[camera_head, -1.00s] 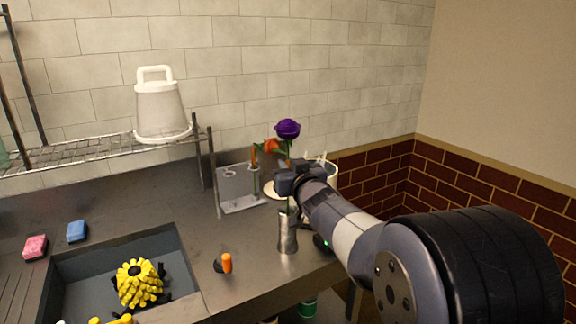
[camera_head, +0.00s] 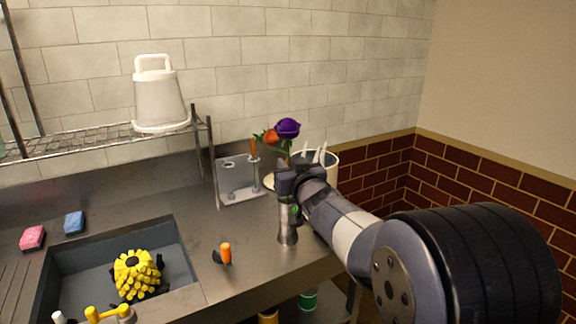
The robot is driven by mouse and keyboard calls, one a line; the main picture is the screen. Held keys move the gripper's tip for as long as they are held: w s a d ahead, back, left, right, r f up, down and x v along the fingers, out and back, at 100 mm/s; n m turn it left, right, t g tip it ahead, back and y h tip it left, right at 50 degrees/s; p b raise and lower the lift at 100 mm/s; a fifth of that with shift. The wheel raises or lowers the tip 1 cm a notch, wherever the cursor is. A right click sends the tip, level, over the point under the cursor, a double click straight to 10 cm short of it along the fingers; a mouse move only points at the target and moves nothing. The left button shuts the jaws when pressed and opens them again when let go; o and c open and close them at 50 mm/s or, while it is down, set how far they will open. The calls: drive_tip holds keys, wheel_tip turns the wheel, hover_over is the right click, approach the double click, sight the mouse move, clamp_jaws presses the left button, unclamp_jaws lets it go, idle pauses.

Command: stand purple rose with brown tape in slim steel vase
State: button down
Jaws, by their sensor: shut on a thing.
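The purple rose (camera_head: 288,127) stands upright, its bloom above my gripper (camera_head: 288,186). My gripper is shut on the rose's stem, directly above the slim steel vase (camera_head: 288,236). The vase stands upright on the steel counter, close to the counter's right front part. The lower stem and the vase mouth are largely hidden behind the gripper, so I cannot tell how deep the stem is in the vase. The brown tape cannot be made out.
An orange flower (camera_head: 269,136) stands in a metal rack (camera_head: 240,190) behind. A white container (camera_head: 323,165) is behind my gripper. An orange-handled tool (camera_head: 226,253) lies left of the vase. The sink (camera_head: 65,277) holds a yellow object (camera_head: 137,273).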

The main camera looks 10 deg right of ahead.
drive_tip(key=shift+f+b, duration=0.85)
drive_tip(key=shift+f, duration=0.4)
drive_tip(key=c, duration=1.3)
unclamp_jaws()
drive_tip(key=shift+c, duration=0.2)
drive_tip(key=shift+o, duration=0.5)
drive_tip(key=o, duration=0.5)
drive_tip(key=shift+o, duration=0.2)
drive_tip(key=shift+s+d, duration=0.2)
drive_tip(key=shift+s, duration=1.05)
drive_tip(key=shift+s+d, duration=0.15)
drive_tip(key=shift+s, duration=1.1)
